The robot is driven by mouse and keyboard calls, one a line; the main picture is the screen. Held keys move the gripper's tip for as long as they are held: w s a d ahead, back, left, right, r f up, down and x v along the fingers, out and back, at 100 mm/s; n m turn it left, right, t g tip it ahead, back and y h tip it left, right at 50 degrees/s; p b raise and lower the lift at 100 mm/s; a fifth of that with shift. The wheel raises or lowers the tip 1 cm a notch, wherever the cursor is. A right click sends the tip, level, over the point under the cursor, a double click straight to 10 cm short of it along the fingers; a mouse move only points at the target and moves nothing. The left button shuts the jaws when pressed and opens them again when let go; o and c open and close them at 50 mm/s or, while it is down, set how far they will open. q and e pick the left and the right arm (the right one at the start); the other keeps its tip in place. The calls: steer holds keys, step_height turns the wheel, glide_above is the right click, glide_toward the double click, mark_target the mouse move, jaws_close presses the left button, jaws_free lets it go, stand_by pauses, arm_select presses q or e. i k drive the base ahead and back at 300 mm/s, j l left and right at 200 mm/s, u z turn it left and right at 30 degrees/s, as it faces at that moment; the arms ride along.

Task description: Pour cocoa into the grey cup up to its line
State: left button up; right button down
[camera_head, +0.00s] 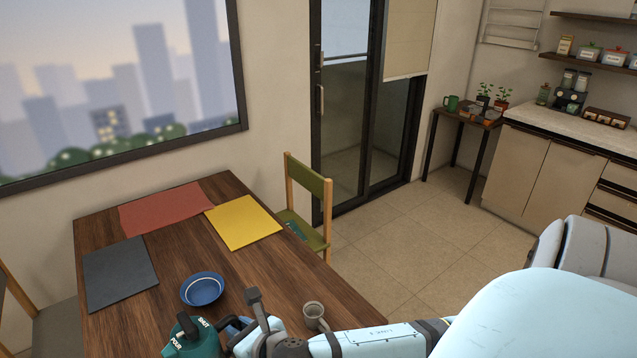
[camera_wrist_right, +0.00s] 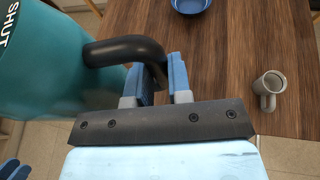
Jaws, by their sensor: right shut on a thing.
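A teal flask (camera_head: 190,340) with the words SHUT and POUR on its dark top stands out at the bottom of the head view. In the right wrist view the flask (camera_wrist_right: 50,85) fills the left side, with a black curved handle (camera_wrist_right: 115,50). My right gripper (camera_wrist_right: 162,83) is shut on this handle. The grey cup (camera_head: 314,314) is upright on the table, right of my right gripper (camera_head: 238,326). It also shows in the right wrist view (camera_wrist_right: 268,85), apart from flask and gripper. Its line and contents cannot be made out. Blue finger-like parts (camera_wrist_right: 12,170), perhaps my left gripper, show at the lower left.
The wooden table (camera_head: 165,255) also bears a blue bowl (camera_head: 202,289), left of the cup, and red (camera_head: 165,207), yellow (camera_head: 243,222) and dark grey (camera_head: 120,273) mats. A green-backed chair (camera_head: 309,190) stands at its far right edge. Bare wood lies around the bowl.

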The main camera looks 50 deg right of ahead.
mark_target(313, 312)
steer(key=k+l, duration=0.1)
steer(key=l, duration=0.25)
steer(key=k+l, duration=0.15)
steer(key=l, duration=0.25)
steer(key=k+l, duration=0.1)
steer(key=l, duration=0.25)
steer(key=k+l, duration=0.1)
steer(key=l, duration=0.3)
steer(key=k+l+u, duration=0.1)
steer(key=l, duration=0.25)
steer(key=k+l, duration=0.15)
steer(key=l, duration=0.2)
steer(key=i+j, duration=0.35)
steer(key=i, duration=0.1)
